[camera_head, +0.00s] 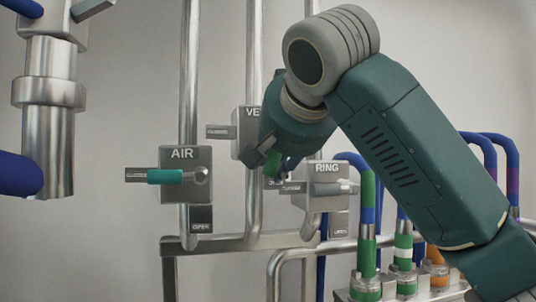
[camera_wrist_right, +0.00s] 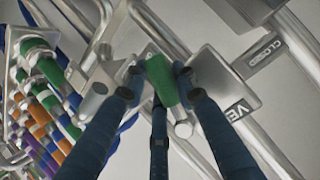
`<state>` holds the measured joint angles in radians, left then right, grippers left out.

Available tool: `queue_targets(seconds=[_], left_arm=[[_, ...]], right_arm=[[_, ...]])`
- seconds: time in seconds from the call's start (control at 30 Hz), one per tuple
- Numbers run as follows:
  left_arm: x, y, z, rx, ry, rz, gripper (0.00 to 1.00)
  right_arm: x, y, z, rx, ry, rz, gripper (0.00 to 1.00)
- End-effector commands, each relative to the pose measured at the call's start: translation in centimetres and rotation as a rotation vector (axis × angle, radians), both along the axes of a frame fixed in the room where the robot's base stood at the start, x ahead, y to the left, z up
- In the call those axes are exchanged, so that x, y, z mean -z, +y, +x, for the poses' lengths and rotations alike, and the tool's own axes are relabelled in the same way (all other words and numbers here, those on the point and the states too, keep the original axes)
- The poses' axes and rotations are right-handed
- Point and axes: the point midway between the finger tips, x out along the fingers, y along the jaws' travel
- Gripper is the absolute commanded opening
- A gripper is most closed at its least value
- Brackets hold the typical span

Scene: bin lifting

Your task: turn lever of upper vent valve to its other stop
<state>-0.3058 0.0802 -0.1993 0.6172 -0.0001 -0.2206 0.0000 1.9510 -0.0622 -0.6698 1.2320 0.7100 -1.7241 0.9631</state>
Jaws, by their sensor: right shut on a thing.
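The vent valve (camera_head: 240,148) is a grey plate marked "VE", partly hidden by my right arm in the head view. It also shows in the wrist view (camera_wrist_right: 218,75), with its CLOSED label (camera_wrist_right: 264,52) to the upper right. Its lever has a green handle (camera_wrist_right: 160,80), a bit of which shows in the head view (camera_head: 272,163). My right gripper (camera_wrist_right: 158,82) is shut on this handle, with blue-grey fingers on both sides and one across it. In the head view the gripper (camera_head: 281,166) is mostly hidden behind its own wrist. My left gripper is not in view.
The AIR valve (camera_head: 182,190) with a teal lever (camera_head: 166,177) stands to the left. The RING valve (camera_head: 326,172) is close below right of my right gripper. Vertical pipes run between them. Several coloured hoses (camera_head: 368,215) stand at the lower right.

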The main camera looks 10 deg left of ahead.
Motion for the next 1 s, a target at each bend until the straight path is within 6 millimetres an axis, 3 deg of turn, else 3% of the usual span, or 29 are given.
queue_targets(seconds=[0.4,1.0], left_arm=[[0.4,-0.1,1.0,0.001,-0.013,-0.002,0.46],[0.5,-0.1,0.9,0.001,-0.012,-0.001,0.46]], right_arm=[[0.4,-1.2,0.4,-0.004,-0.098,-0.250,0.00],[0.2,-1.6,0.6,-0.005,-0.127,-0.319,0.00]])
